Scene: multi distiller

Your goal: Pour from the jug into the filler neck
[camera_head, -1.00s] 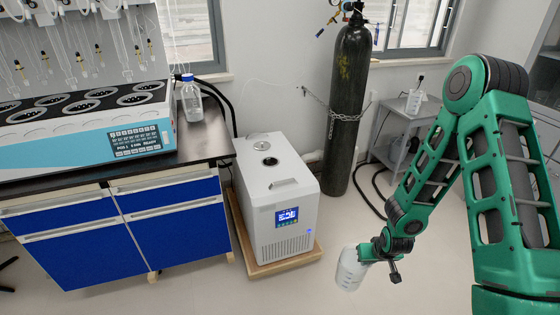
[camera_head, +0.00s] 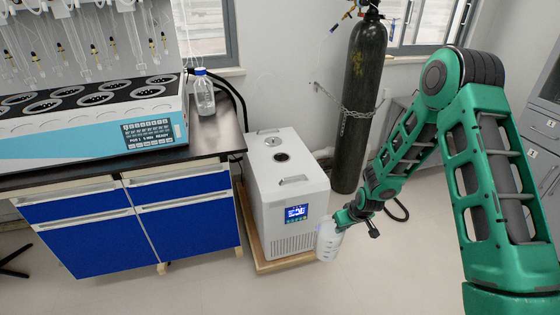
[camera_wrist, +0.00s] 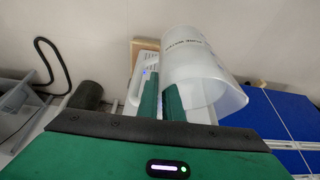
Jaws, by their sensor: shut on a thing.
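The jug (camera_head: 329,242) is a translucent white vessel. It hangs from my gripper (camera_head: 342,217), in front of the right front corner of the white chiller unit (camera_head: 290,190). In the wrist view, the jug (camera_wrist: 200,70) shows large beside the two green fingers of my gripper (camera_wrist: 160,98), with printed text on its side. My gripper is shut on it, though the grip point is partly hidden. The filler neck (camera_head: 282,157) is a dark round opening on the chiller's top, behind a handle. The jug is below the level of this opening.
The chiller stands on a low wooden base (camera_head: 286,263). A bench with blue drawers (camera_head: 190,240) is at the left, carrying the distiller (camera_head: 90,130) and a blue-capped bottle (camera_head: 204,93). A dark gas cylinder (camera_head: 358,110) stands behind the chiller. Floor in front is clear.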

